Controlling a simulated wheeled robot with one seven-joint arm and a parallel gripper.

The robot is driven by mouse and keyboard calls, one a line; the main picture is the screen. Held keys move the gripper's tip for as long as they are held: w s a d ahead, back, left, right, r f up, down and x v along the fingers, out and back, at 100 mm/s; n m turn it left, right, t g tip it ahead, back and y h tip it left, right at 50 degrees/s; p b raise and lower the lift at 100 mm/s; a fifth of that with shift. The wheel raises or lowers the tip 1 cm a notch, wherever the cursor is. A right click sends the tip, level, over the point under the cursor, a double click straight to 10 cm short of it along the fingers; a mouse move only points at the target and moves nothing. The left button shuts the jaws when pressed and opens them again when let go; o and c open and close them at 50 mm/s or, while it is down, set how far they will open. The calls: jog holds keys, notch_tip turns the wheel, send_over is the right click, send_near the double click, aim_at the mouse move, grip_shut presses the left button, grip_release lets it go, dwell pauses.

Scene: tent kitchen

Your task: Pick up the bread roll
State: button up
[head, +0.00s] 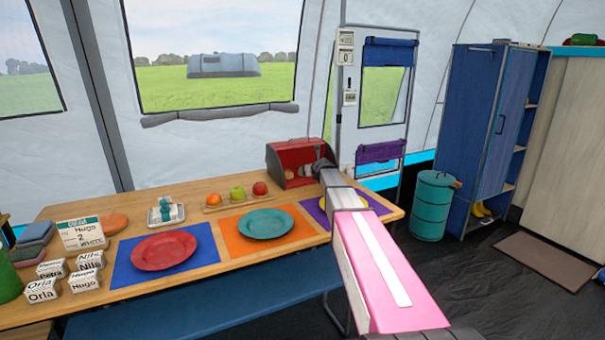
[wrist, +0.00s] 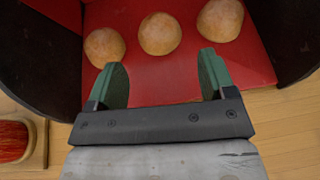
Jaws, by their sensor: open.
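Three round tan bread rolls lie in a row on the red floor of the bread box in the wrist view: a left roll (wrist: 104,47), a middle roll (wrist: 160,33) and a right roll (wrist: 220,19). The red bread box (head: 284,156) with dark sides stands open at the back of the table in the head view. My gripper (wrist: 161,75) is open and empty, its green fingers spread at the box opening. The middle roll lies ahead of the gap between the fingertips, apart from them. In the head view my arm mostly hides the rolls.
Dark side walls of the box flank my gripper on both sides. A wooden board (head: 228,204) with fruit stands left of the box; its red fruit (wrist: 13,139) shows in the wrist view. A teal plate (head: 265,223) and a red plate (head: 164,250) lie on mats in front.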

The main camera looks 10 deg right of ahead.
jog(key=x, duration=0.8)
jog(key=shift+w+a+f, duration=0.1)
jog(key=shift+w+a, duration=0.05)
jog(key=shift+w, duration=0.05)
jog(key=c, duration=0.6)
